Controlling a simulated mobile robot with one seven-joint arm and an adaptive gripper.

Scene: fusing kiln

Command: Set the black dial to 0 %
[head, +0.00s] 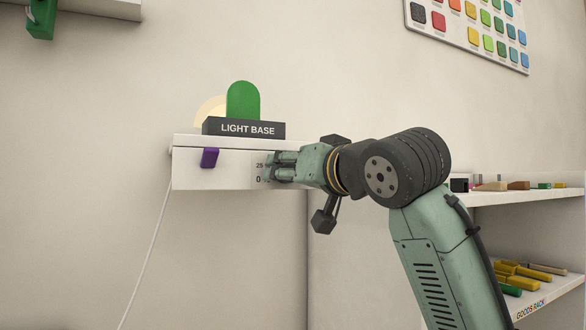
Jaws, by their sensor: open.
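The black dial is hidden behind my gripper in the head view; I cannot see its setting. Its scale marks "25" and "0" show on the front of a white wall box (222,178), just left of the fingers. My gripper (272,166) reaches in from the right, with its fingers at the box's front face beside the marks. It is open. Whether the fingers touch the dial or stand around it, I cannot tell.
A dark "LIGHT BASE" block (210,127) with a green rounded piece (243,101) stands on the box. A purple piece (209,157) sits on the box's front at left. A white cable (148,255) hangs below. Shelves (540,300) with goods are at right.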

